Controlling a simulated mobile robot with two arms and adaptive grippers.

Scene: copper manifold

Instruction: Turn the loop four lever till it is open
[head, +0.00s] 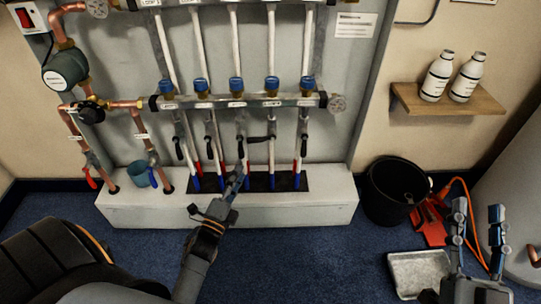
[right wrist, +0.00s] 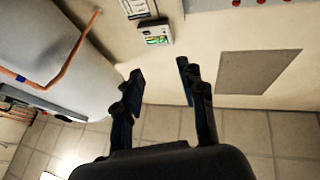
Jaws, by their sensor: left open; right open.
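The loop four lever (head: 262,139) is a black handle on the fourth pipe from the left, under the lower manifold bar. It lies sideways across its pipe, its free end pointing left. The other loops' black levers, such as the loop three lever (head: 240,148), hang down along their pipes. My left gripper (head: 238,175) is below and left of the loop four lever, apart from it, in front of the lower pipes. It is open and empty, though its finger gap is hard to see. My right gripper (head: 478,218) is open and empty at the far right; its fingers show in the right wrist view (right wrist: 160,92).
The lower manifold bar (head: 240,101) has blue caps. A white plinth (head: 230,212) stands below it. Red-handled and blue-handled valves and a blue cup (head: 138,174) are at left. A black bucket (head: 385,205), red tool (head: 432,222) and grey tray (head: 418,272) are on the right floor.

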